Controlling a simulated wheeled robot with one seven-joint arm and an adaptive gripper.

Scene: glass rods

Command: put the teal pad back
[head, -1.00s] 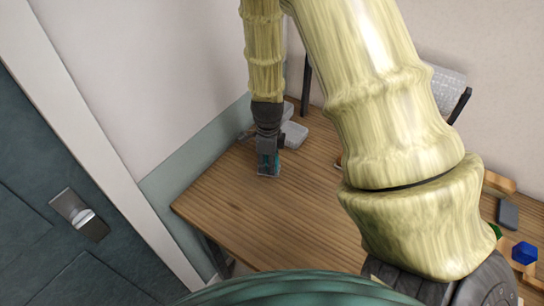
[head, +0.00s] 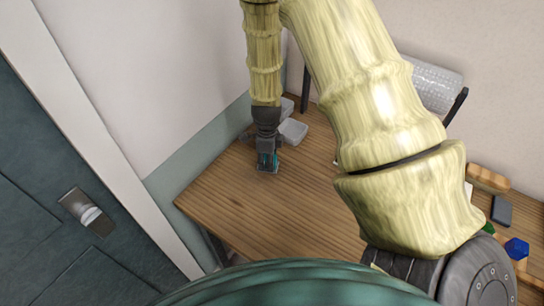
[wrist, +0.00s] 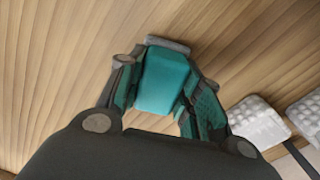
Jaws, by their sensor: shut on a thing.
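My gripper (head: 267,165) points down at the far left part of the wooden table. In the wrist view, my gripper (wrist: 163,95) is shut on the teal pad (wrist: 163,80), which sits between its two fingers. The pad has a grey strip along its far end. In the head view only a small teal patch shows at the fingertips, and I cannot tell pad from finger there. I cannot tell whether the pad touches the table.
The wooden table (head: 225,205) is bare in front of the gripper. Light grey pads (head: 293,131) lie just behind it. A roll (head: 435,85) stands at the back. A dark grey block (head: 501,211) and a blue piece (head: 516,248) lie at the right. My arm hides the table's middle.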

